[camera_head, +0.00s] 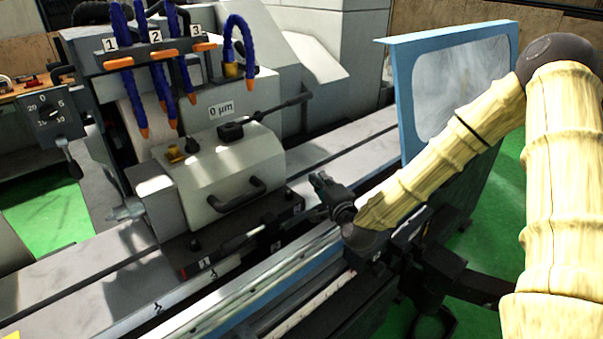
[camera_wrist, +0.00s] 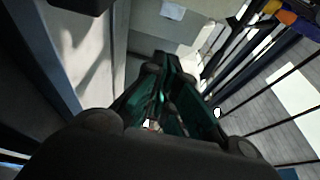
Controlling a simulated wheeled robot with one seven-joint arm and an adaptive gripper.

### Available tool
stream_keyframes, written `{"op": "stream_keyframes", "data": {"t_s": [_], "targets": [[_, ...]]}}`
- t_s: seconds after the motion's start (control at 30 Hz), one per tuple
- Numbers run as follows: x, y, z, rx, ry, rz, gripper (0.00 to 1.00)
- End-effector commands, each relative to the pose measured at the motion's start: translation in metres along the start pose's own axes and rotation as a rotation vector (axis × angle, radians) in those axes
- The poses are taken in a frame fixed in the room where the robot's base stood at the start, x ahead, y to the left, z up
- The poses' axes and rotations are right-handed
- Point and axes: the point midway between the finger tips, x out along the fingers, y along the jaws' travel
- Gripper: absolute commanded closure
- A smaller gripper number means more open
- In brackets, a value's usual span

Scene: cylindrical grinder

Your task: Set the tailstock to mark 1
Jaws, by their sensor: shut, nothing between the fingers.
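A white housing (camera_head: 235,165) with a black bar handle (camera_head: 237,195) on its front sits on the machine bed; it looks like the tailstock, but I cannot be sure. A black lever (camera_head: 265,117) lies across its top, below a "0 µm" label. A small plate marked 1 (camera_head: 206,262) is low in front of it, at the left end of a dark strip; other plates along the strip are too small to read surely. My gripper (camera_head: 322,183) is shut and empty, to the right of the housing and apart from the handle. Its green fingers (camera_wrist: 165,75) show close together in the wrist view.
Blue coolant hoses (camera_head: 160,75) with orange tips hang above, under labels 1, 2 and 3. A dial box (camera_head: 45,115) stands at the left. A blue-framed clear guard (camera_head: 460,85) stands behind my arm.

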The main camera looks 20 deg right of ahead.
Motion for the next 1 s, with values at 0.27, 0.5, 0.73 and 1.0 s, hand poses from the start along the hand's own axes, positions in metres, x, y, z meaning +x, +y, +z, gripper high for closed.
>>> {"op": "stream_keyframes", "data": {"t_s": [0.27,0.5,0.73,1.0], "targets": [[0.039,-0.003,0.006,-0.003,-0.008,0.002,1.0],[0.075,-0.002,0.005,-0.003,-0.006,0.002,1.0],[0.099,-0.002,0.009,-0.002,-0.007,0.003,1.0],[0.088,-0.002,0.032,-0.001,-0.004,0.003,1.0]]}}
